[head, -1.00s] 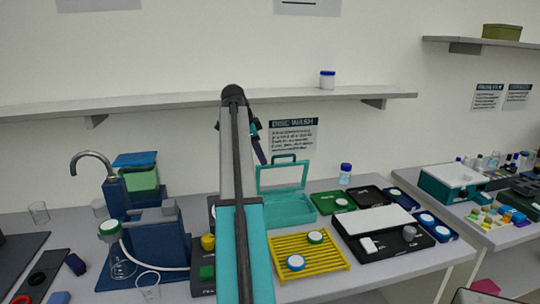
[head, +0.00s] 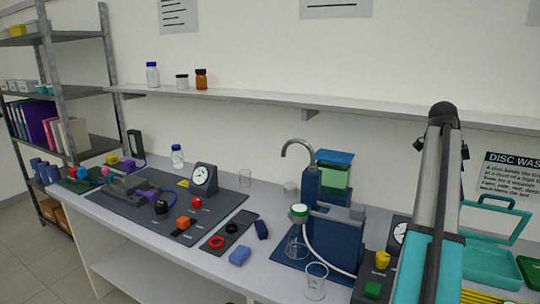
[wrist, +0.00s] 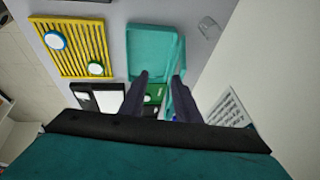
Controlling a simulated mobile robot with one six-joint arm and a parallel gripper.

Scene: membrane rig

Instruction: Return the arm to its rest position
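My gripper (wrist: 161,80) is open in the wrist view, with its two dark fingers apart and nothing between them. Behind the fingers are an open teal case (wrist: 156,42) and a green tray (wrist: 153,91). In the head view my raised arm stands at the right, and most of the gripper is hidden behind it. Only a small dark part shows beside the arm, above the bench and in front of the wall.
The yellow rack (wrist: 88,62) holds two round discs. In the head view, a tap unit (head: 335,215), beakers (head: 315,280) and a dark mat (head: 225,199) with a gauge stand on the bench. A wall shelf (head: 250,98) carries bottles. Metal shelving (head: 57,75) stands at the left.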

